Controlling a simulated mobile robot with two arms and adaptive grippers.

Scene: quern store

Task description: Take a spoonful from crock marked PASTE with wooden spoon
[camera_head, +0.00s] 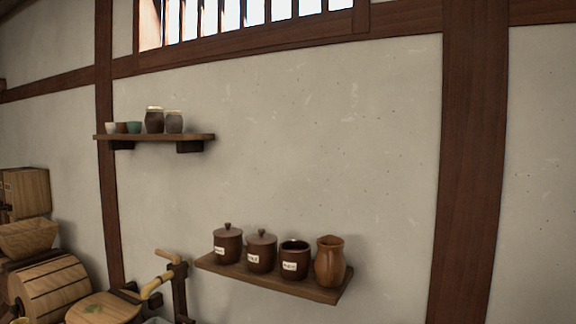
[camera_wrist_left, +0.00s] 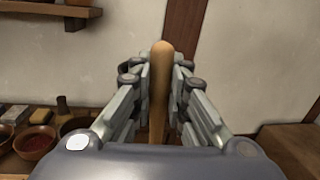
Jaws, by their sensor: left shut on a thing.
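In the head view, two lidded dark brown crocks, the left one (camera_head: 228,244) and the middle one (camera_head: 261,252), stand on the lower wall shelf (camera_head: 318,292). Beside them stands an open brown crock (camera_head: 295,262) without a lid. All three have small white labels, too small to read for certain. The open crock's contents are dark and unclear. In the left wrist view, my left gripper (camera_wrist_left: 161,76) is shut on a wooden handle, seemingly the wooden spoon (camera_wrist_left: 160,100). Its rounded end points up; no bowl shows. Neither gripper shows in the head view.
A brown jug (camera_head: 330,262) stands right of the open crock at the shelf's end. An upper shelf (camera_head: 160,137) holds small cups and jars. Wooden equipment (camera_head: 52,286) fills the lower left. The left wrist view shows bowls (camera_wrist_left: 36,142) at left and a wooden surface (camera_wrist_left: 292,148) at right.

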